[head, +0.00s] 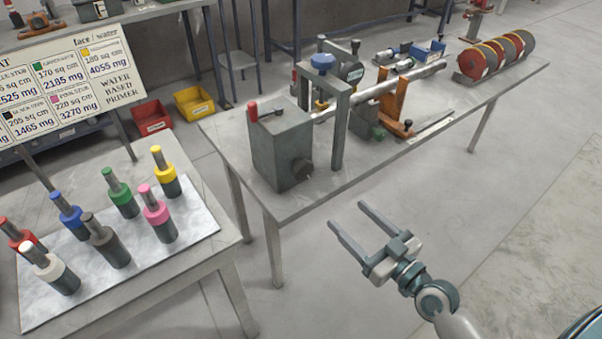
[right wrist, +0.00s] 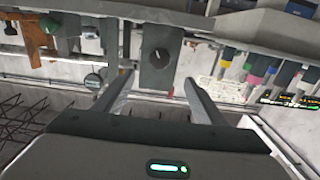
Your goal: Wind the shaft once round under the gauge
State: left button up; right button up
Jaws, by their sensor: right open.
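A silver shaft (head: 380,88) runs from a grey box (head: 282,150) along the table to the back right. The box has a dark round knob (head: 302,171) on its front and a red-tipped lever (head: 253,111) on top. A round gauge (head: 352,72) sits by a grey frame (head: 341,130) over the shaft. My right gripper (head: 348,214) is open and empty, in front of the table and apart from the box. In the right wrist view the knob (right wrist: 159,57) appears between the open fingers, farther off. My left gripper is not in view.
The table (head: 330,190) has a free front edge. An orange stand (head: 396,95) and red and yellow discs (head: 482,60) are along the shaft's line. At left, a second table holds a tray (head: 200,225) of colored-collared pegs, with a sign board (head: 60,75) behind.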

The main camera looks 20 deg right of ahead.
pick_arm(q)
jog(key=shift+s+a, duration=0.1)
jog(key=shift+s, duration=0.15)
pick_arm(e)
jog(key=shift+r, duration=0.15)
jog(key=p, duration=0.2)
send_near(306, 174)
jog(key=p+x, duration=0.1)
jog(key=x, duration=0.7)
jog(key=shift+w+p, duration=0.15)
jog(key=shift+p, duration=0.25)
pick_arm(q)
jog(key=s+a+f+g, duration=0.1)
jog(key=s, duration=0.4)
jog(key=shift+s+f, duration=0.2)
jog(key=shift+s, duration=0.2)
pick_arm(e)
jog(key=shift+w+a, duration=0.2)
jog(key=shift+w, duration=0.35)
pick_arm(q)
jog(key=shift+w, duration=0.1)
pick_arm(e)
jog(key=c, duration=1)
